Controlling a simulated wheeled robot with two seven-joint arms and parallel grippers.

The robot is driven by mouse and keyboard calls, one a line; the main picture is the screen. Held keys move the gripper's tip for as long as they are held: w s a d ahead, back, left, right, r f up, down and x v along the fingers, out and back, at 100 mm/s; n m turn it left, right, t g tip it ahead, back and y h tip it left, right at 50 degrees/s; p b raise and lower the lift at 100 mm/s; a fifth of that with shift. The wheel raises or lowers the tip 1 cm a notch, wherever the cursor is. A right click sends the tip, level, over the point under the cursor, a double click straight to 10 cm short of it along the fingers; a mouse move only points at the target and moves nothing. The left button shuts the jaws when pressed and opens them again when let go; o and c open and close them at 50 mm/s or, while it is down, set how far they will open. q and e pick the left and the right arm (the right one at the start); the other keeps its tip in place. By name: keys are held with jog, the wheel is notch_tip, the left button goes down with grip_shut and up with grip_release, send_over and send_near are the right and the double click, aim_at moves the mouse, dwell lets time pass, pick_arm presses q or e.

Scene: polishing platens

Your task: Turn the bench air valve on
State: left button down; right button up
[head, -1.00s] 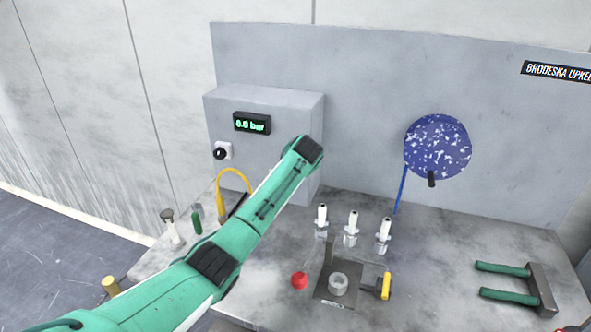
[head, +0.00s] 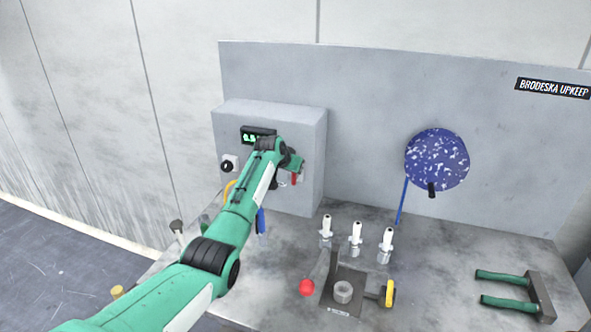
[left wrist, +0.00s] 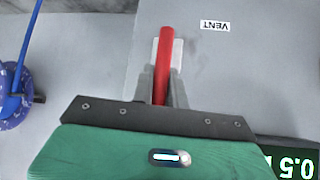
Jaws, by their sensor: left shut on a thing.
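The red valve lever (head: 294,179) is on the front of the grey box (head: 270,107) at the back of the bench. My left gripper (head: 288,181) reaches it there. In the left wrist view the red lever (left wrist: 164,62) stands between the two grey fingers of my left gripper (left wrist: 163,88), which are shut on it. A VENT label (left wrist: 213,26) sits beside the lever, upside down in that view. The pressure display (left wrist: 290,162) reads 0.5 and is partly cut off; in the head view my arm covers part of the display (head: 256,134). My right gripper is not in view.
A black-and-white knob (head: 229,165) is on the box's left. Several white-topped nozzles, a fixture (head: 343,292) with a red ball (head: 307,287), and a green-handled tool (head: 510,292) occupy the bench. A blue speckled disc (head: 437,158) is against the back panel.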

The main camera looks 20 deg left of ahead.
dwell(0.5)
pick_arm(q)
jog(key=c, duration=1.4)
grip_release()
jog(key=b+v, duration=0.4)
jog(key=v, duration=0.9)
jog(key=shift+s+a+r, duration=0.2)
jog(key=shift+r, duration=0.05)
